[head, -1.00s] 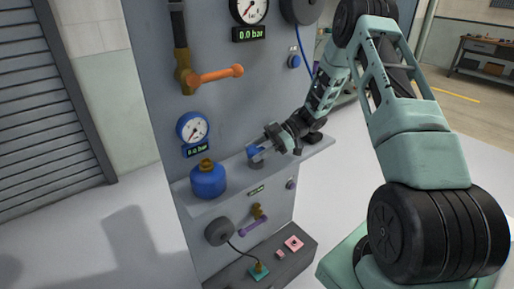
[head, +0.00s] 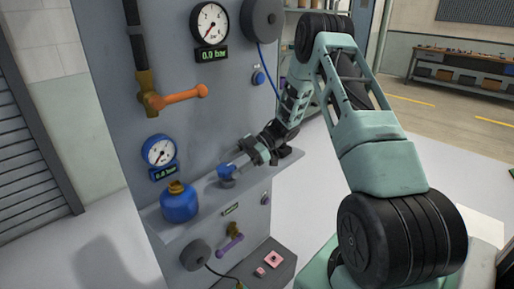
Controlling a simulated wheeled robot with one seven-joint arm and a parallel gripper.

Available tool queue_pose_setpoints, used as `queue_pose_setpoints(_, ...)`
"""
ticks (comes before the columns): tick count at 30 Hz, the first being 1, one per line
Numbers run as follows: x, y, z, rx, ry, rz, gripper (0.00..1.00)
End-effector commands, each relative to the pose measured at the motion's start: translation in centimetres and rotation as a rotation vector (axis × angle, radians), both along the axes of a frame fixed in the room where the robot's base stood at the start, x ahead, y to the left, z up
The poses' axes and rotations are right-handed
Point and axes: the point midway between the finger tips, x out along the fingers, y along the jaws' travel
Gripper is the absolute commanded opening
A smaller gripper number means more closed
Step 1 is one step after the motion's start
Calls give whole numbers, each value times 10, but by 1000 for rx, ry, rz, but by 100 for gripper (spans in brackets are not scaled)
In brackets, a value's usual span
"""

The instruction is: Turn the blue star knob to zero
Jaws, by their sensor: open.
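A small blue knob (head: 225,173) on a grey base sits on the grey shelf that sticks out from the panel, to the right of the blue canister. I take it for the star knob; its lobes and any zero mark are too small to make out. My gripper (head: 239,163) is open, with its fingertips at the knob's upper right side. Whether the fingers touch the knob or straddle it I cannot tell.
A blue canister (head: 179,202) stands left of the knob on the shelf (head: 200,221). Above it are a blue-rimmed gauge (head: 159,151) and an orange lever (head: 180,95). A purple-handled valve (head: 230,245) is below. Open floor lies right of the panel.

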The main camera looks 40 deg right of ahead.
Motion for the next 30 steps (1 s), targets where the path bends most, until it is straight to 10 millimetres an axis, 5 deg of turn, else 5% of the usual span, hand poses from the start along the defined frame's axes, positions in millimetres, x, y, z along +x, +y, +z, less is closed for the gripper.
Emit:
queue_pose_setpoints(15,-28,-106,44,-2,-3,-2,74)
queue_pose_setpoints(22,-35,-130,55,0,0,-1,74)
queue_pose_setpoints(30,-37,-135,58,1,0,0,74)
